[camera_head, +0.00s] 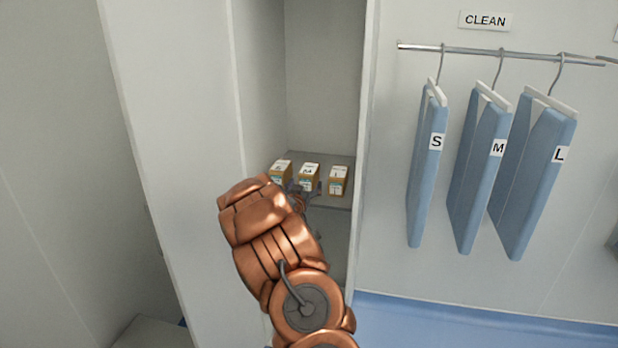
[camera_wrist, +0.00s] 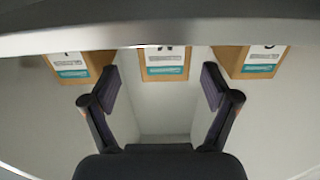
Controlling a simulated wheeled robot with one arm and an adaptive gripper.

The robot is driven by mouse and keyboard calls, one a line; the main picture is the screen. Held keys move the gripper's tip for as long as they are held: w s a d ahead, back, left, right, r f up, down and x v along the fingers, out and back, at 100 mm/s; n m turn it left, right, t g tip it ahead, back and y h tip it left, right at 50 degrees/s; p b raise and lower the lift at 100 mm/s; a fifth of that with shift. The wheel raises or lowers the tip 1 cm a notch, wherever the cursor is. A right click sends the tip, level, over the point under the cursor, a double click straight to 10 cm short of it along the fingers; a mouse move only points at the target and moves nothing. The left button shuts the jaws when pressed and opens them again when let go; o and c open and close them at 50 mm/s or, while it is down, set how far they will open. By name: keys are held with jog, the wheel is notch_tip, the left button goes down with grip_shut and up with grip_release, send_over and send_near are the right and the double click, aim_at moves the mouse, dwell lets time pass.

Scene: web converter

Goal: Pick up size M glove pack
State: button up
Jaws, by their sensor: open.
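Three small tan glove packs with white and teal labels stand in a row on a shelf in the open cabinet. The middle one, the size M glove pack (camera_head: 309,173), shows in the head view, its lower part partly covered by my gripper (camera_head: 299,190).
The left pack (camera_head: 281,172) and right pack (camera_head: 339,181) flank the middle one with narrow gaps. The cabinet's side wall (camera_head: 364,120) stands close to the right. Blue garments marked S (camera_head: 427,165), M (camera_head: 480,170) and L (camera_head: 533,175) hang outside on a rail (camera_head: 500,53).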

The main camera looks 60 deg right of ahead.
aim_at(305, 179)
jog(key=d+p, duration=0.1)
jog(key=w+d, duration=0.1)
jog(key=shift+w+d+r+p, duration=0.3)
jog(key=shift+d+r+p, duration=0.05)
jog(key=shift+r+p, duration=0.05)
jog(key=shift+f+x, duration=0.2)
jog(key=shift+x, duration=0.7)
jog(key=c, duration=1.3)
jog(key=shift+r, duration=0.85)
jog(key=shift+r+b, duration=0.7)
jog(key=shift+r, duration=0.15)
jog(key=b+v, duration=0.5)
jog(key=v, duration=1.3)
jog(key=shift+r, duration=0.1)
